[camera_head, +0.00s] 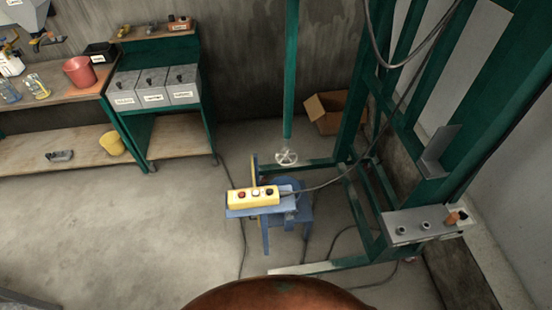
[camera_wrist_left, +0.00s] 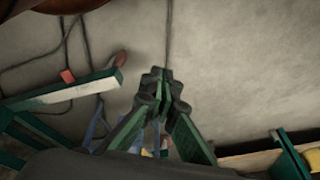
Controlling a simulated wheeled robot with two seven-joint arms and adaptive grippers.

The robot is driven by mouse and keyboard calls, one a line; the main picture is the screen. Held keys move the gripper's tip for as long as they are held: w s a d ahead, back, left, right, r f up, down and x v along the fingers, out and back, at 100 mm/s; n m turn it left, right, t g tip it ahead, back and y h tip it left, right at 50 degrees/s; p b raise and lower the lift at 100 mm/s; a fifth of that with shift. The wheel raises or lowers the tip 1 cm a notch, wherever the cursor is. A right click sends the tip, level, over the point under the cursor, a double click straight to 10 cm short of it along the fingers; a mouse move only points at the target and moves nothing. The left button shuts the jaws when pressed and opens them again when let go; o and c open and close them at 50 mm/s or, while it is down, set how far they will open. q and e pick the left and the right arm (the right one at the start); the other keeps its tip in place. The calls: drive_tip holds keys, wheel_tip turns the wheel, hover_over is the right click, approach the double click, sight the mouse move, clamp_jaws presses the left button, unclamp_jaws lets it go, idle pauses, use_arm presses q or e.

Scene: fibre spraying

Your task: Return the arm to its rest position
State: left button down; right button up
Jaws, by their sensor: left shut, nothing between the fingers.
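My left gripper (camera_wrist_left: 161,80) shows in the left wrist view, with its green-sided dark fingers brought together at the tips and nothing between them. It is over bare concrete floor, and the green frame is to the left in that view. I cannot make out the left gripper in the head view. My right gripper is in neither view.
A yellow button box (camera_head: 253,197) sits on a blue stand (camera_head: 273,211) beside a green steel frame (camera_head: 350,120). A rounded rust-brown surface (camera_head: 280,294) fills the bottom middle. A workbench (camera_head: 60,88) stands at left, a cardboard box (camera_head: 328,112) behind. Floor at left is clear.

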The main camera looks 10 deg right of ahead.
use_arm(q)
drive_tip(key=s+a+f+n+b, duration=0.1)
drive_tip(key=s+a+f, duration=0.3)
drive_tip(key=s, duration=0.4)
drive_tip(key=s+a+f+n+g, duration=0.1)
drive_tip(key=s+a+f, duration=0.3)
drive_tip(key=s, duration=0.5)
drive_tip(key=s+a+f+n+g+y+b, duration=0.1)
drive_tip(key=s+a+f+n, duration=0.2)
drive_tip(key=s, duration=0.6)
drive_tip(key=a+f, duration=0.2)
drive_tip(key=a, duration=0.1)
drive_tip(key=shift+s+b, duration=0.15)
drive_tip(key=shift+b, duration=0.2)
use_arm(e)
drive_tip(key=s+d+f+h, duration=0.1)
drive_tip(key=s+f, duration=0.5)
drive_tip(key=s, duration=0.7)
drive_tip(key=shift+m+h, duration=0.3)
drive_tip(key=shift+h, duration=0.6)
